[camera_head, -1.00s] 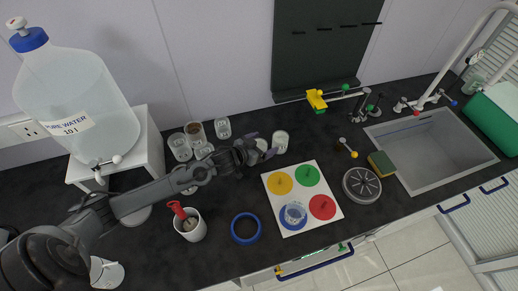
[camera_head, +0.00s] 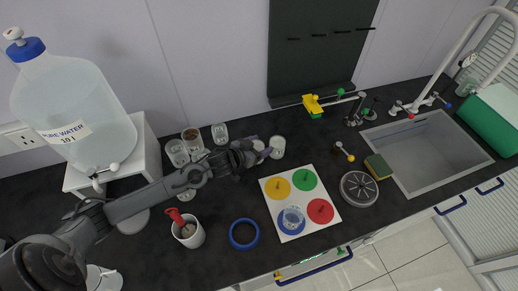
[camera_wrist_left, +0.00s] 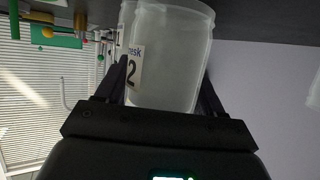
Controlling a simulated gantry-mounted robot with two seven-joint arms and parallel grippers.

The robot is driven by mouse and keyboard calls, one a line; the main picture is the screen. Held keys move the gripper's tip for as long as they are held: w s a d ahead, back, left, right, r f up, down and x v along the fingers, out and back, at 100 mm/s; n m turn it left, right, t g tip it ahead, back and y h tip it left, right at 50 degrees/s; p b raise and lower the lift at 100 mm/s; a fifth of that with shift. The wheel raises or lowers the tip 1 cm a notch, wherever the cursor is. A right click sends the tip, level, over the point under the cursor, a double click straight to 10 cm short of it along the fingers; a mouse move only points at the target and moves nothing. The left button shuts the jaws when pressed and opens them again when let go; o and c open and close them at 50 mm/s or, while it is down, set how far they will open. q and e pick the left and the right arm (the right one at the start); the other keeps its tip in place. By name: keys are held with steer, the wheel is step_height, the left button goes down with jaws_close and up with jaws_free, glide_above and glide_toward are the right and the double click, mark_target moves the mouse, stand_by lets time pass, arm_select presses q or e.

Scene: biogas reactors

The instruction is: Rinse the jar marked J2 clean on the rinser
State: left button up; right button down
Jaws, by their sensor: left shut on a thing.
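My left gripper (camera_head: 260,145) reaches in from the left and is shut on a clear jar (camera_wrist_left: 168,60). In the left wrist view the jar stands between the two fingers, and its label shows "esk" and a "2"; the rest of the label is hidden. In the head view the fingers mostly cover this jar, and I cannot tell whether it touches the counter. Another pale jar (camera_head: 277,147) stands just right of the fingertips. The round grey grated disc that looks like the rinser (camera_head: 359,188) lies left of the sink. My right gripper is not in view.
A white mat (camera_head: 287,232) with coloured circles lies between gripper and rinser, a clear vessel on its blue circle. Several jars (camera_head: 220,134) stand behind my arm. A sponge (camera_head: 378,167) lies by the sink (camera_head: 470,168). A blue ring (camera_head: 244,234) and white cup (camera_head: 190,233) are in front.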

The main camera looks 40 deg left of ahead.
arm_select(q)
step_height(320, 180, up, 9)
steer(key=p, duration=0.2)
steer(key=shift+f+p, duration=0.2)
steer(key=shift+p, duration=0.1)
step_height(320, 180, up, 11)
steer(key=p, duration=1.1)
steer(key=shift+p, duration=0.4)
steer(key=shift+c, duration=0.6)
steer(key=shift+r, duration=0.1)
